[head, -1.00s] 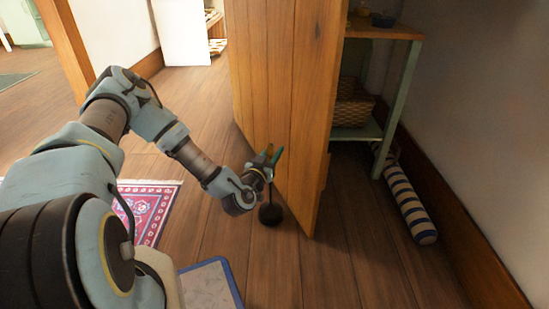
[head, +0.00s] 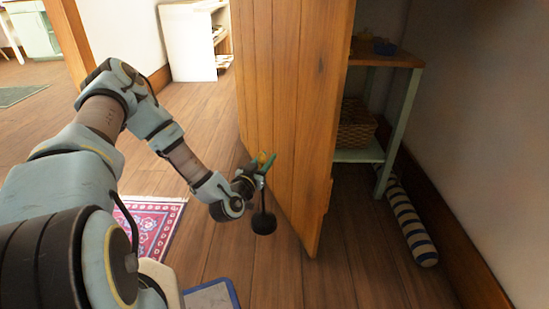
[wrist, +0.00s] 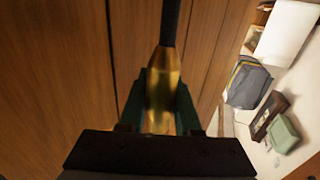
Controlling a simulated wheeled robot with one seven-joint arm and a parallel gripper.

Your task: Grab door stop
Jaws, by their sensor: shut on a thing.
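The door stop (head: 264,223) has a dark round base and a thin dark stem. It is beside the wooden door (head: 285,110), to the left of the door's lower edge. My gripper (head: 263,164) is shut on its upper part. In the wrist view, the green fingers (wrist: 161,105) close on the brass-coloured handle (wrist: 163,85), with the dark stem running up from it. The base hangs below the gripper and seems to be just off the floor; the gap is hard to judge.
A blue-and-white striped roll (head: 410,222) lies along the right wall. A green shelf (head: 397,125) with a basket (head: 356,127) stands behind the door. A pink rug (head: 150,222) and a blue-edged mat (head: 212,295) lie on the left. Wood floor in front is clear.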

